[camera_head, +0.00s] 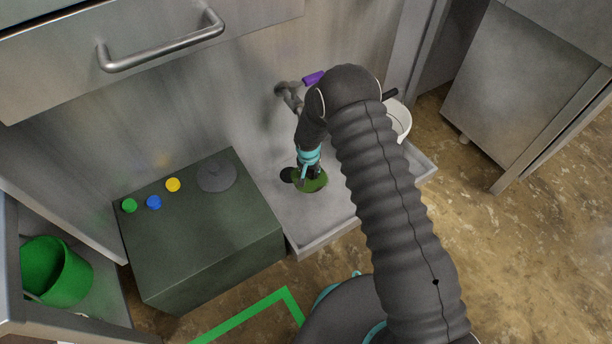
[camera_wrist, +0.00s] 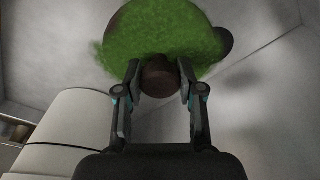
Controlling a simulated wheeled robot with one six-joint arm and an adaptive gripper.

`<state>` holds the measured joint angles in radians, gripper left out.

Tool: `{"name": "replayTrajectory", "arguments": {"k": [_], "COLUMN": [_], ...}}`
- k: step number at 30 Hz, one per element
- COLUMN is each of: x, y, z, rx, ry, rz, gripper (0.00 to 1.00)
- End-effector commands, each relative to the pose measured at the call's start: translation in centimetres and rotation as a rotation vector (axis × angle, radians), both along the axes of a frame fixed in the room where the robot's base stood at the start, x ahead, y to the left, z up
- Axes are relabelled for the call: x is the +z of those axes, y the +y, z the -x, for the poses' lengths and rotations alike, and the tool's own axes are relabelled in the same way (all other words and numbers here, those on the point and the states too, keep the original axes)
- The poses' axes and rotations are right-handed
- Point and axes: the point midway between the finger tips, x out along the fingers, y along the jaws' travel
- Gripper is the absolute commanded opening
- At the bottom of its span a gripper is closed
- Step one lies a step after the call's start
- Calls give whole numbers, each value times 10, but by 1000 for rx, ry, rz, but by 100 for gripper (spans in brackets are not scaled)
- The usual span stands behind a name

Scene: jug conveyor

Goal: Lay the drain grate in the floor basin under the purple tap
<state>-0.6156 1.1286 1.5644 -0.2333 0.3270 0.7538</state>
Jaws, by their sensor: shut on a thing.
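My gripper (camera_head: 314,173) is shut on the brown knob (camera_wrist: 158,78) of a round brown disc with a fuzzy green covering (camera_wrist: 160,38). This looks like the drain grate, and its green part shows low over the floor basin (camera_head: 312,240) in the head view. I cannot tell whether it touches the basin floor. A dark round spot (camera_head: 287,175), perhaps the drain hole, shows just left of the disc and partly from behind it in the wrist view (camera_wrist: 225,42). The purple tap (camera_head: 313,78) is on the wall above. My arm hides the basin's middle right.
A dark green box (camera_head: 210,240) with coloured buttons and a grey round lid-like piece (camera_head: 216,176) stands left of the basin. A white bowl-like container (camera_head: 400,119) is at the basin's right back. A green bucket (camera_head: 55,272) is far left. Open floor lies at right.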

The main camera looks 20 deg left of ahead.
Motion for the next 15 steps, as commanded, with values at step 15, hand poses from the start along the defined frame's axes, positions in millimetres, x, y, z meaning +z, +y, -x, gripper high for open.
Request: {"name": "replayTrajectory", "arguments": {"k": [15], "x": [-36], "y": [15], "z": [-13], "rx": [1], "ry": [0], "rz": [0], "gripper": [0]}}
